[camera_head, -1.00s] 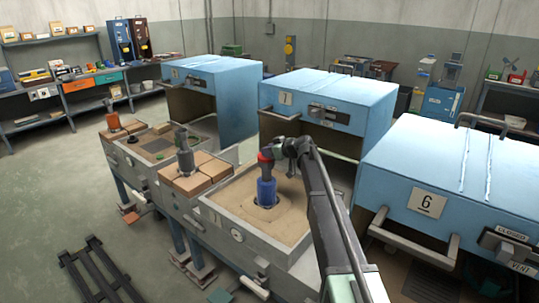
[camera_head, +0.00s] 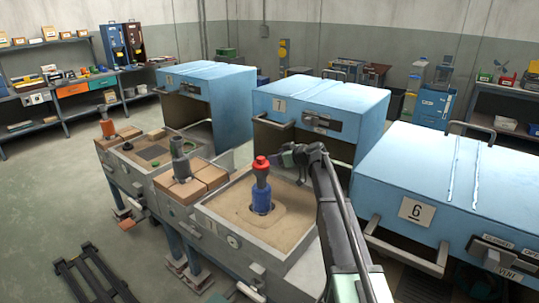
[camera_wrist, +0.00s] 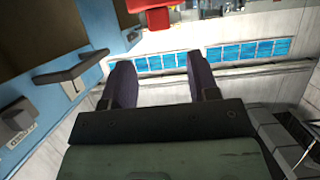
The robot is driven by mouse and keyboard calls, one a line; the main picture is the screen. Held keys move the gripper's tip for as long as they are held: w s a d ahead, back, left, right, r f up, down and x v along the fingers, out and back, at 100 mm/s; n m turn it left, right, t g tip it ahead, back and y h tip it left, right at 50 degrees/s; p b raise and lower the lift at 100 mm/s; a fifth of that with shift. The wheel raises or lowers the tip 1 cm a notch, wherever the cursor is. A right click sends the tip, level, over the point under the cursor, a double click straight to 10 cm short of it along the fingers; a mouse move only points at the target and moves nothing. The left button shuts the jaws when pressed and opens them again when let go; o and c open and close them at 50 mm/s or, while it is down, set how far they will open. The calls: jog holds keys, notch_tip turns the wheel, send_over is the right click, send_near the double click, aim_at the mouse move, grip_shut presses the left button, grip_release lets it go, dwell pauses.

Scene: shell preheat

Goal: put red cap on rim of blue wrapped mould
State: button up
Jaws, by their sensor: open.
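The mould (camera_head: 262,181) stands upright in the sand bed of the middle front box, its lower part wrapped in blue (camera_head: 262,201) and its upper part grey. The red cap (camera_head: 261,163) sits on top of the mould, at its rim, and looks about level. How closely it seats is too small to tell. My gripper (camera_head: 282,158) is just right of the cap, at about its height, and appears apart from it. In the wrist view the two dark fingers (camera_wrist: 160,68) are spread with nothing between them. A red shape at that view's top edge cannot be surely identified.
The sand box (camera_head: 229,239) has a raised grey wall. Blue ovens (camera_head: 340,97) stand behind it, and the oven marked 6 (camera_head: 440,180) is close on the right, with a protruding handle (camera_head: 408,246). Brown blocks (camera_head: 180,191) with a grey mould lie left. Open air surrounds the cap's left side.

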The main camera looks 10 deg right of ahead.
jog(key=s+a+f+m+g+h, duration=0.1)
jog(key=s+a+f+g+h, duration=0.15)
jog(key=s, duration=0.75)
jog(key=s+a+f+m+g+h, duration=0.1)
jog(key=s+a+f+m+g, duration=0.2)
jog(key=s, duration=0.8)
jog(key=s+a+f+g+h, duration=0.2)
jog(key=s+a+f, duration=0.15)
jog(key=s, duration=0.65)
jog(key=s+d+f+m+g+h, duration=0.1)
jog(key=s+m, duration=0.1)
jog(key=s, duration=0.4)
jog(key=s+d+m+g+h, duration=0.1)
jog(key=s+d+m+h, duration=0.1)
jog(key=s, duration=0.4)
jog(key=shift+s+d+f+g, duration=0.15)
jog(key=shift+s+f+g, duration=0.05)
jog(key=shift+f+g, duration=0.15)
jog(key=shift+h, duration=0.25)
